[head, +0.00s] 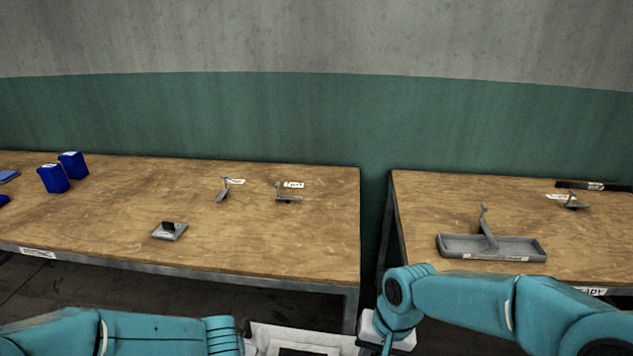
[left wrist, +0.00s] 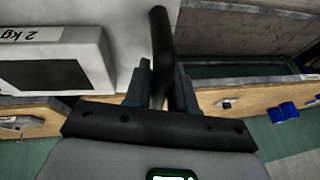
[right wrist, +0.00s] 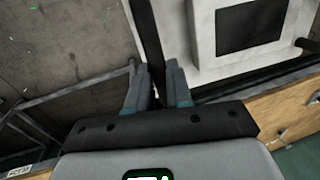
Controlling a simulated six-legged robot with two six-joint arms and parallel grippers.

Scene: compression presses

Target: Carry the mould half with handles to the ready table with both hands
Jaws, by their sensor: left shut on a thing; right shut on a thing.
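The mould half (head: 262,340), a pale block with a dark square recess, shows at the bottom edge of the head view, partly cut off. In the left wrist view the mould half (left wrist: 125,25) carries a "2 kg" label. My left gripper (left wrist: 162,88) is shut on its black handle bar (left wrist: 160,35). My right gripper (right wrist: 160,85) is shut on the other dark handle (right wrist: 147,35), with the mould half (right wrist: 205,45) beside it. The ready table (head: 415,200) is the wooden table at right; its front label is partly hidden by my right arm.
A grey tray with an upright handle (head: 490,245) and a small metal part (head: 574,201) sit on the right table. The left table (head: 120,220) holds blue containers (head: 54,178), a small plate (head: 170,231) and small metal parts. A narrow gap separates the tables.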

